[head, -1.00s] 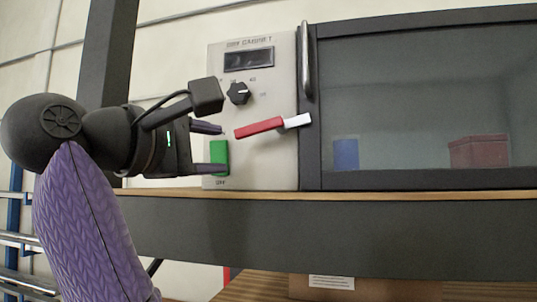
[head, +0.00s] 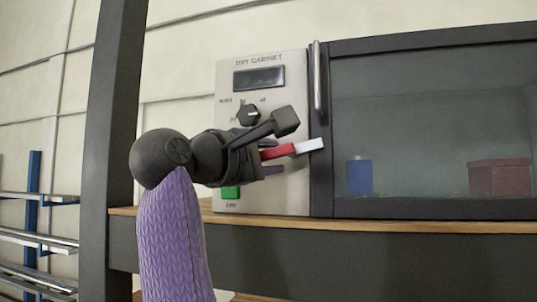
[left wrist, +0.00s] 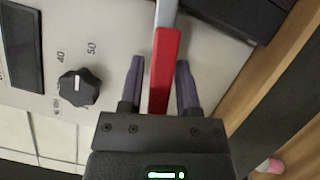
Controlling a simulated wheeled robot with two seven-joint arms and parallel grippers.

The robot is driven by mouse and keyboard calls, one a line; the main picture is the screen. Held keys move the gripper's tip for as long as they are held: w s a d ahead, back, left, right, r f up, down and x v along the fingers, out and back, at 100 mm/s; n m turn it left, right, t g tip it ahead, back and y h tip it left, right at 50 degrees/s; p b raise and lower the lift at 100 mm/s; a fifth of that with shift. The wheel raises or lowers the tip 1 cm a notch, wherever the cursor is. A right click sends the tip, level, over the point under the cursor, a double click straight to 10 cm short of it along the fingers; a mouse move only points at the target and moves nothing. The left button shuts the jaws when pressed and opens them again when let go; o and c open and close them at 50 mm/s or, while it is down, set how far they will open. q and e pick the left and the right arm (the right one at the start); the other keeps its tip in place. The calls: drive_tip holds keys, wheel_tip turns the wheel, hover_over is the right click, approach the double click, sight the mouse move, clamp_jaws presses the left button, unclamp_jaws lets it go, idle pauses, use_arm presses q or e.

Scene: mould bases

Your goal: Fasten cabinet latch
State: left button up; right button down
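The latch lever has a red grip (head: 278,152) and a pale end (head: 309,146) that reaches the dark door frame, tilting slightly up to the right. In the left wrist view the red grip (left wrist: 165,65) lies between the two fingers of my left gripper (left wrist: 160,75). The fingers are spread, with a gap visible on the left side and the right finger very close to the grip. In the head view my left gripper (head: 268,157) comes from the left and hides the grip's left part. The cabinet door (head: 430,120) looks closed. My right gripper is not in view.
The cabinet's panel carries a black knob (head: 248,114), a display (head: 259,78) and a green switch (head: 230,192) partly behind my gripper. A vertical door handle (head: 318,80) stands above the latch. A blue container (head: 359,177) and a red box (head: 499,178) show behind the glass.

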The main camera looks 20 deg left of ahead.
use_arm(q)
clamp_jaws()
drive_tip(key=m+p, duration=0.1)
drive_tip(key=m+g, duration=0.1)
drive_tip(key=shift+r+m+p, duration=0.3)
drive_tip(key=shift+r+p, duration=0.05)
drive_tip(key=shift+r, duration=0.05)
drive_tip(key=shift+o, duration=1.6)
unclamp_jaws()
